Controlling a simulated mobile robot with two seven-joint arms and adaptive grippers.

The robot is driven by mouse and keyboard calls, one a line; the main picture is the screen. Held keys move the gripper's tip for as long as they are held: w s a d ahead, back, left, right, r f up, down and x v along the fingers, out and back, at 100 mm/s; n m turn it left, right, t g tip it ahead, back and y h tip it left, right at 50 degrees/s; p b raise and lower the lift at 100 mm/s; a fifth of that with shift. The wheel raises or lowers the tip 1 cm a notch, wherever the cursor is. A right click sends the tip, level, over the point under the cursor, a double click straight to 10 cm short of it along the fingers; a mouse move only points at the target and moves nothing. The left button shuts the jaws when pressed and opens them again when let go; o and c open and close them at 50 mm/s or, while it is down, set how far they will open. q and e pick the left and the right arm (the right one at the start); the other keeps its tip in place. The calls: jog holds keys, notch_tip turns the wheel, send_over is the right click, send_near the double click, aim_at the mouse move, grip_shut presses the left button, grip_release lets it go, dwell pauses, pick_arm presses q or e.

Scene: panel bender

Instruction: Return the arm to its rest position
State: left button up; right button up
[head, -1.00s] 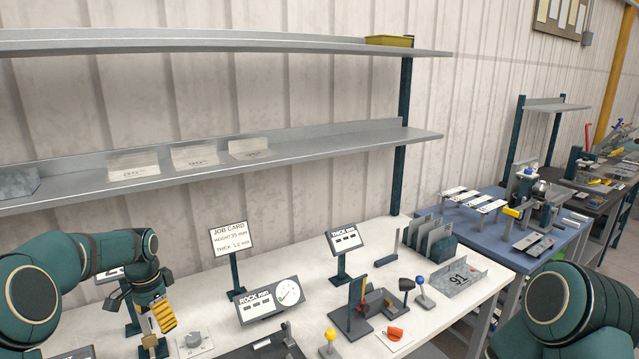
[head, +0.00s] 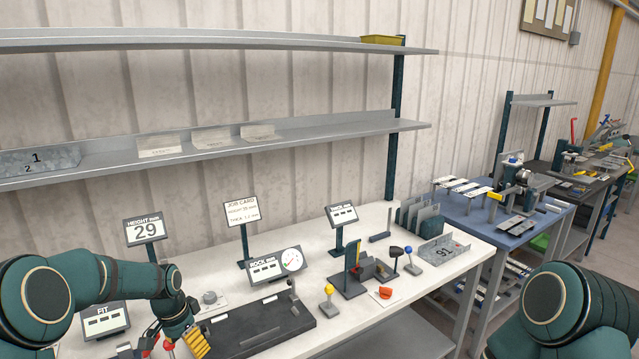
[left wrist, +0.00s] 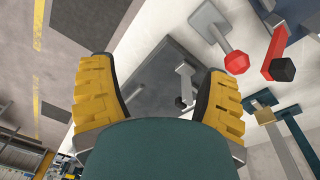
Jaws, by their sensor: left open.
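My left arm comes in from the left in the head view. My left gripper (head: 198,345) is low at the left, over the near side of the white bench (head: 345,262). In the left wrist view its two yellow-padded fingers (left wrist: 157,100) are spread apart with nothing between them. A dark grey plate (left wrist: 150,75) and a small lever show below and beyond the fingers. Red-knobbed levers (left wrist: 236,62) stand to the right in that view. My right arm shows at the right edge of the head view, but its gripper is out of view.
A dark flat bed (head: 255,325) lies beside the left gripper. A blue table (head: 510,218) stands at the right.

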pick_arm(q)
jog(key=s+d+f+n+h+b, duration=0.1)
jog(key=s+d+f+b, duration=0.15)
jog(key=d+f, duration=0.55)
jog(key=s+d+f+n+b, duration=0.2)
jog(key=s+d+f, duration=0.2)
jog(key=s, duration=0.3)
jog(key=s+d+f+n+t+h+b, duration=0.1)
jog(key=s+d+f+n+b, duration=0.1)
jog(key=s+d+f, duration=0.2)
jog(key=s+d+f+n+h+b, duration=0.1)
jog(key=s+d+f+n, duration=0.1)
jog(key=s+d+f, duration=0.3)
jog(key=s+f, duration=0.3)
jog(key=s, duration=0.3)
jog(key=shift+s+n+b, duration=0.15)
jog(key=shift+n+b, duration=0.25)
